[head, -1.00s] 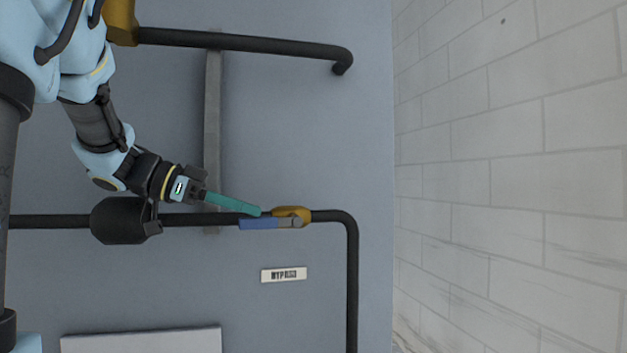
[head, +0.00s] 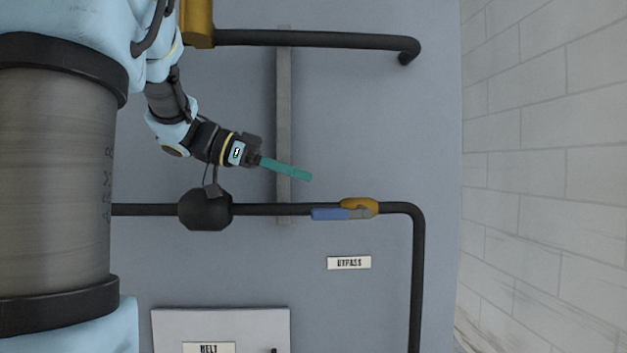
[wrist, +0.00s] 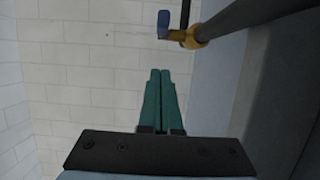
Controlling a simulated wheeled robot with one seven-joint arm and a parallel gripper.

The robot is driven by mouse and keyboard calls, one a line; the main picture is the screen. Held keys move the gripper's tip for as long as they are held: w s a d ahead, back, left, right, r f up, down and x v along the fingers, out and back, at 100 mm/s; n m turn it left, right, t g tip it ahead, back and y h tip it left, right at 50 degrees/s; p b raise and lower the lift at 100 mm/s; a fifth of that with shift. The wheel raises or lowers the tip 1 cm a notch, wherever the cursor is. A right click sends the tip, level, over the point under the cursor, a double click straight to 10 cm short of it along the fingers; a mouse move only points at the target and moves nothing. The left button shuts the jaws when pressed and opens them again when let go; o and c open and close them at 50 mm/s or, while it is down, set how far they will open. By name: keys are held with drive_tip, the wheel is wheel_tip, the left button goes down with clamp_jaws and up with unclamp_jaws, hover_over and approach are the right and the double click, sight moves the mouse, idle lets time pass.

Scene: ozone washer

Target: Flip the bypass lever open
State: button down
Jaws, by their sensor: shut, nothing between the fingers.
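The bypass lever (head: 328,214) has a blue handle that lies along the dark pipe, pointing left from a yellow valve body (head: 361,206) in the head view. In the wrist view the blue handle (wrist: 163,22) and the yellow valve (wrist: 192,37) show near the top, ahead of the fingertips. My gripper (head: 308,175) has teal fingers, shut together and empty. In the head view its tips are above and left of the blue handle, apart from it. The wrist view shows the two fingertips (wrist: 160,72) side by side, with the lever beyond them.
The dark pipe (head: 270,209) runs across the grey-blue panel and bends down at right. A BYPASS label (head: 349,263) sits below the valve. A panel marked BELT (head: 220,325) is lower left. Another pipe (head: 315,40) runs above. A tiled wall (head: 545,150) stands at right.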

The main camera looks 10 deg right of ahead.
drive_tip(key=v, duration=0.6)
drive_tip(key=shift+a+f+p, duration=0.2)
drive_tip(key=shift+f+p, duration=0.05)
drive_tip(key=shift+p, duration=0.05)
